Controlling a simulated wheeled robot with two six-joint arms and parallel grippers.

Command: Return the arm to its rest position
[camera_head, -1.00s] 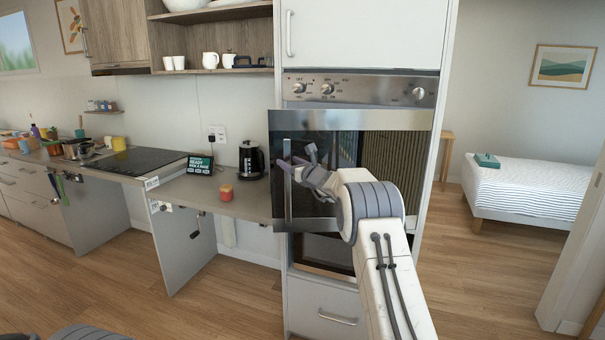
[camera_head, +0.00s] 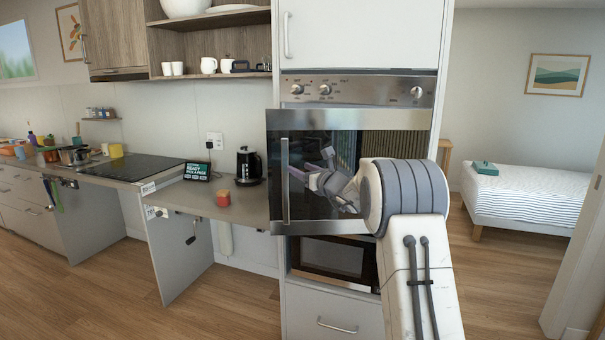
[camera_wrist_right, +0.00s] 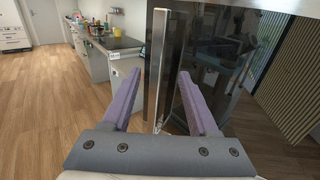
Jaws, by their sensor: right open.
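My right gripper (camera_head: 312,168) is open and empty in front of the dark glass oven door (camera_head: 355,222). Its arm comes in from the lower right in the head view. The upright metal door handle (camera_head: 285,180) stands to the left of the fingers, apart from them. In the wrist view the two purple fingers (camera_wrist_right: 160,78) are spread, with the handle (camera_wrist_right: 157,50) showing beyond them. The oven door appears ajar, its handle edge standing out past the cabinet's left side. My left gripper is not in view.
A hob (camera_head: 132,167) lies farther left. The wooden floor (camera_head: 110,285) is clear. A bed (camera_head: 535,195) stands at right.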

